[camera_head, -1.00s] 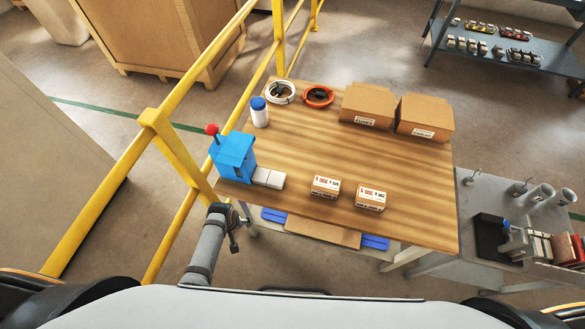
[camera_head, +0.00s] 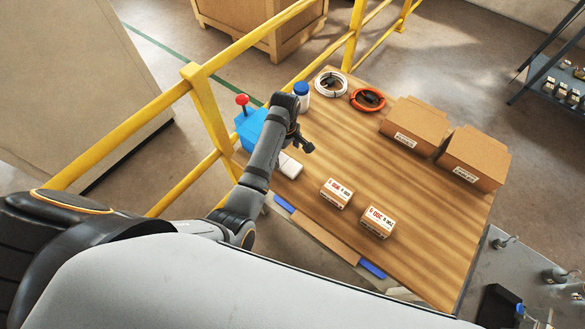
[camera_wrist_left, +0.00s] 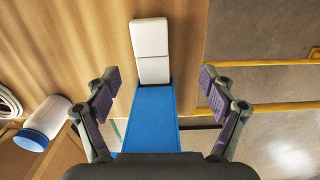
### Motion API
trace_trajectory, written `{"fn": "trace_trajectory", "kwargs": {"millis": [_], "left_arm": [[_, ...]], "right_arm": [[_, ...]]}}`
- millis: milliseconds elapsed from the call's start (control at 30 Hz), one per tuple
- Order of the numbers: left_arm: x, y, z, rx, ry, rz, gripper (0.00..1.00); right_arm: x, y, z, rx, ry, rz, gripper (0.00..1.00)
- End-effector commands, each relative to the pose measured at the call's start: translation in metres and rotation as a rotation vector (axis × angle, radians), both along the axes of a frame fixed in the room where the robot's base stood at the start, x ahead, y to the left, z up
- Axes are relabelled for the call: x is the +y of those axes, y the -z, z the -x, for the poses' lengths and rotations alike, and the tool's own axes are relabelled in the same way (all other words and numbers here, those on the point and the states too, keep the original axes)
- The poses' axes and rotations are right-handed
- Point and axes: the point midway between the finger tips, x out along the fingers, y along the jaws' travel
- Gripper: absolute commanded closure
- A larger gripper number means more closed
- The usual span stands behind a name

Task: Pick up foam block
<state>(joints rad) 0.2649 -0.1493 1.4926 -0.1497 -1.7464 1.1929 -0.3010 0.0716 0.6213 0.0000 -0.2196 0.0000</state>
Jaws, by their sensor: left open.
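A white block (camera_head: 289,166), which looks like the foam block, lies on the wooden table at the edge of a blue device (camera_head: 250,127) with a red knob. In the left wrist view the white block (camera_wrist_left: 150,38) has a seam across it and meets the end of the blue device (camera_wrist_left: 151,120). My left gripper (camera_head: 302,143) is above the block and device, and its arm hides part of the device. In the wrist view its fingers (camera_wrist_left: 155,88) are spread wide and empty, one on each side of the device. My right gripper is not in view.
The wooden table (camera_head: 345,140) also holds two small labelled boxes (camera_head: 336,193) (camera_head: 377,222), two large cartons (camera_head: 415,125) (camera_head: 474,158), a white coil (camera_head: 331,83), an orange coil (camera_head: 368,100) and a blue-capped bottle (camera_head: 301,97). A yellow railing (camera_head: 210,110) runs along the left. The table's middle is clear.

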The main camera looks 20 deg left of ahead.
Motion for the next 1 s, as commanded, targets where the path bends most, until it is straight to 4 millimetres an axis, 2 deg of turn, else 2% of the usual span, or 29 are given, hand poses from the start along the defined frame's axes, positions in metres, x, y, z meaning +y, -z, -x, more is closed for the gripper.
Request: {"fn": "trace_trajectory", "kwargs": {"millis": [67, 233, 500, 733, 1000], "left_arm": [[-0.005, -0.003, -0.006, 0.01, -0.032, 0.003, 0.17], [-0.006, 0.002, -0.006, 0.015, -0.043, 0.002, 0.17], [-0.007, 0.045, -0.007, 0.014, -0.042, 0.003, 0.17], [-0.007, 0.054, -0.008, 0.013, -0.041, 0.003, 0.17], [-0.01, 0.095, -0.013, 0.014, -0.04, 0.002, 0.17]], "right_arm": [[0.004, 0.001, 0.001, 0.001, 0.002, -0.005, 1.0], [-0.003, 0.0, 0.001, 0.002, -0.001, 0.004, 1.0], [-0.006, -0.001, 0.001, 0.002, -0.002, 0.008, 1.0], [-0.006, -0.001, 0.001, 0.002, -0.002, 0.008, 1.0], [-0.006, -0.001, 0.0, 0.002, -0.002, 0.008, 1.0]]}}
